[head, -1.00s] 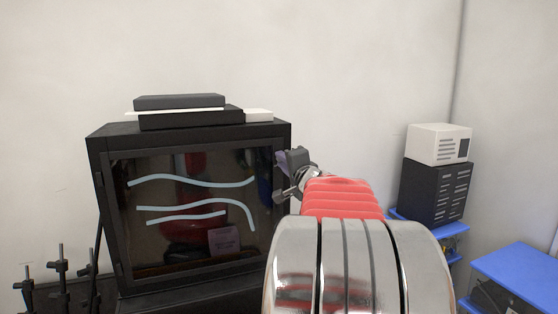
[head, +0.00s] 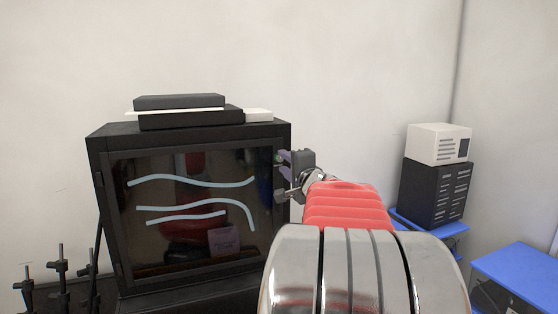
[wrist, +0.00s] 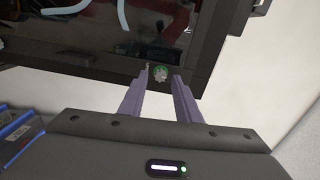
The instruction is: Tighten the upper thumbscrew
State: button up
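A black PC case (head: 192,131) with a dark glass side panel (head: 180,225) stands left of my arm. My gripper (head: 284,175) is at the case's right edge, upper half. In the wrist view its two purple fingers (wrist: 162,80) are apart, with a gap between them. A small round green thumbscrew (wrist: 161,74) on the case frame (wrist: 190,72) shows between the fingertips. I cannot tell whether the fingers touch it, or whether it is the upper one. No other thumbscrew shows clearly.
Dark and white boxes (head: 180,102) lie on top of the case. Several thin black stands (head: 61,270) are at lower left. A white unit (head: 435,143) on a black one (head: 436,190) and blue shelves (head: 520,270) are at right. A plain wall is behind.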

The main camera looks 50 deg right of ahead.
jog(key=v, duration=0.4)
jog(key=shift+s+a, duration=0.1)
dwell(0.4)
